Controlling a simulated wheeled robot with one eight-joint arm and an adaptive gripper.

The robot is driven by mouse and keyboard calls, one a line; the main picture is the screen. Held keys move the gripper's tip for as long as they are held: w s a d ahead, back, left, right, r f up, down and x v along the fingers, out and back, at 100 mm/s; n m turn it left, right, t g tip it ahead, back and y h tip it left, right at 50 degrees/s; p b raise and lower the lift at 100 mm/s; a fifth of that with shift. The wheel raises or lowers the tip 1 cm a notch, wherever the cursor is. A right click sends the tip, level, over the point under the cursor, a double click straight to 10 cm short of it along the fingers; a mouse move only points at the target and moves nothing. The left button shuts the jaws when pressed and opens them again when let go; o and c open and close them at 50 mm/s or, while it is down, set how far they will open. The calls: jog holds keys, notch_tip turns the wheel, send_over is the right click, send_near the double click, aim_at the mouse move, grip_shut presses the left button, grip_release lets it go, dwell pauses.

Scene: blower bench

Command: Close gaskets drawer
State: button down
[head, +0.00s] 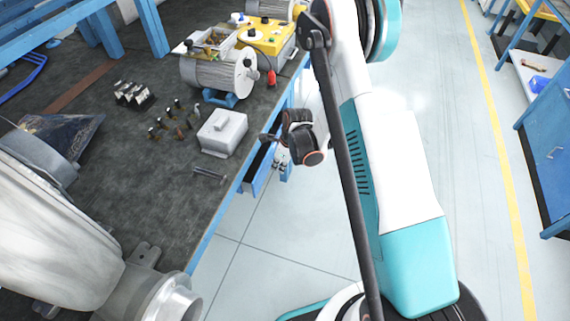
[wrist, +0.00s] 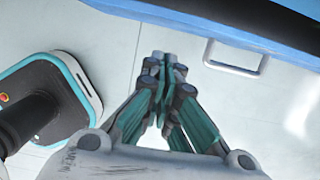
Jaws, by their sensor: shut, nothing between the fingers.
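A blue drawer (head: 257,172) under the bench's right edge stands partly pulled out, with its dark inside showing. I cannot read a label on it. In the wrist view a blue front edge (wrist: 225,22) runs across the top, with a dark area behind it. A pale metal handle (wrist: 236,58) sticks out from that edge. My gripper (wrist: 166,58) is shut and empty, left of the handle and apart from it. In the head view my gripper (head: 266,138) is beside the bench edge, close to the drawer; whether it touches is unclear.
The dark bench top (head: 110,190) holds a grey box (head: 222,132), a motor (head: 220,74), a yellow unit (head: 267,42) and several small fittings. A large blower (head: 50,240) fills the lower left. The floor (head: 275,225) right of the bench is clear. A blue cabinet (head: 548,150) stands far right.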

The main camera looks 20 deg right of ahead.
aim_at(264, 168)
jog(key=shift+w+a+r, duration=0.1)
jog(key=shift+w+a, duration=0.25)
jog(key=shift+a, duration=0.2)
jog(key=shift+w+a, duration=0.35)
jog(key=shift+a, duration=0.2)
jog(key=shift+w+a+b, duration=0.55)
jog(key=shift+w+a, duration=0.25)
jog(key=shift+a, duration=0.3)
jog(key=shift+d, duration=0.1)
